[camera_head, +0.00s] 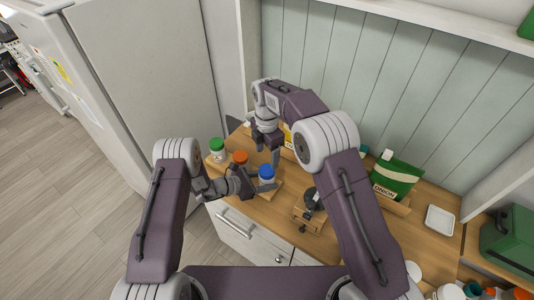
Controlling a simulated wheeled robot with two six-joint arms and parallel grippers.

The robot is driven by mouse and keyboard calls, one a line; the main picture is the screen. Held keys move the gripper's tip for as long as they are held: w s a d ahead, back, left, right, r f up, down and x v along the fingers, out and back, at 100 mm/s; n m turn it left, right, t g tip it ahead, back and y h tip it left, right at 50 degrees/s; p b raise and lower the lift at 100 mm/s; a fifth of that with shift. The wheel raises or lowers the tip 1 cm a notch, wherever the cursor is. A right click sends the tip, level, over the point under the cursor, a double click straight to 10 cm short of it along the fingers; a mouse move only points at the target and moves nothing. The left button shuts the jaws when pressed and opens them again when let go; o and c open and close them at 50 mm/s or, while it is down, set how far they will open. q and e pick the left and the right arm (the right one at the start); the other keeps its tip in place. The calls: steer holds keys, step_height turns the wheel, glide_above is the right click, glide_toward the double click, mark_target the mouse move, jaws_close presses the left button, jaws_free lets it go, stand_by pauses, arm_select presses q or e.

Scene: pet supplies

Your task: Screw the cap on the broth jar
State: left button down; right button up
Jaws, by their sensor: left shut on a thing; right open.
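A white jar with a blue cap (267,171) stands at the front of the wooden counter. The cap rests on top of the jar; whether it is threaded tight cannot be told. My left gripper (266,186) reaches in from the left and is shut around the jar's body, below the cap. My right gripper (272,158) is open, pointing down just behind and above the blue cap, apart from it as far as I can see. A jar with an orange cap (240,157) and one with a green cap (217,145) stand to the left. No label names the broth jar legibly.
A dark device on a wooden stand (309,212) is right of the jar. A green pouch (396,178) and a white tray (440,220) are farther right. A tall white cabinet (140,70) stands at left, and a panelled wall (385,75) is behind.

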mark_target(267, 170)
step_height(267, 170, down, 8)
steer(key=shift+f, duration=0.1)
stand_by(0.4)
